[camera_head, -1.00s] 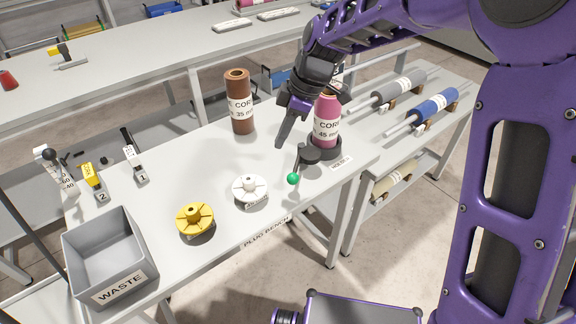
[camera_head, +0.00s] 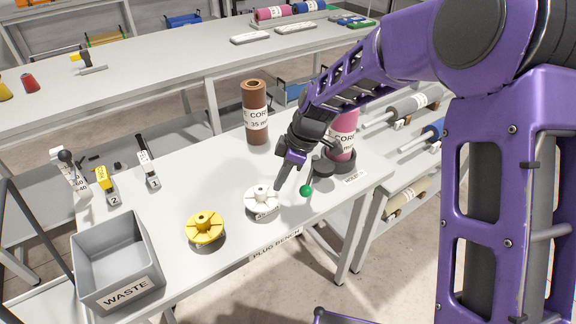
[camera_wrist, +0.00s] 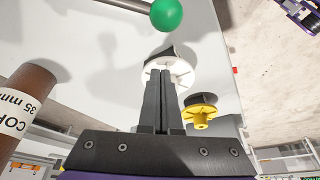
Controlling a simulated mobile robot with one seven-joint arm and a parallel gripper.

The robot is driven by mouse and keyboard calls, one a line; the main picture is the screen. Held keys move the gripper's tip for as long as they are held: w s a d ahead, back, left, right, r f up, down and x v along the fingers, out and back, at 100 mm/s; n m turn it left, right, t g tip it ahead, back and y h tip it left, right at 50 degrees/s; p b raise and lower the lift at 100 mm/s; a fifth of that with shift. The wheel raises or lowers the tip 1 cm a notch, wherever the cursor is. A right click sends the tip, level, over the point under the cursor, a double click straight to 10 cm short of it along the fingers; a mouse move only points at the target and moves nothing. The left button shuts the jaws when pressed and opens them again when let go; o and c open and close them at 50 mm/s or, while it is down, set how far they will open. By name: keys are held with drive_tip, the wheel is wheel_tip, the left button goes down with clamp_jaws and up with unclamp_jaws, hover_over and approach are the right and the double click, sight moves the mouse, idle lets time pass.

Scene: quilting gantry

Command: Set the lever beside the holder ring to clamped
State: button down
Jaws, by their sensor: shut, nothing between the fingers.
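The lever's green ball knob (camera_head: 306,191) shows just right of my gripper in the head view; it also shows at the top of the wrist view (camera_wrist: 166,14), with its grey rod running left. The dark holder ring (camera_head: 341,162) sits at the bench's right end around the base of a pink core (camera_head: 344,133). The lever's dark pivot (camera_head: 323,166) is beside the ring, partly hidden by my wrist. My gripper (camera_head: 278,189) is shut and empty, pointing down, left of the knob. In the wrist view its fingers (camera_wrist: 161,85) are together, apart from the knob.
A white plug (camera_head: 262,200) stands close by my fingertips, and a yellow plug (camera_head: 205,229) is further left. A brown core (camera_head: 255,112) stands behind. A grey waste bin (camera_head: 117,262) is at the bench's left end.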

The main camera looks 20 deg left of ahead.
drive_tip(key=shift+w+d+f, duration=0.1)
drive_tip(key=shift+w+d, duration=0.15)
drive_tip(key=shift+d, duration=0.75)
drive_tip(key=shift+w+d+f, duration=0.1)
drive_tip(key=shift+w+d, duration=0.1)
drive_tip(key=shift+d, duration=0.75)
drive_tip(key=shift+d, duration=0.1)
drive_tip(key=shift+d+n, duration=0.3)
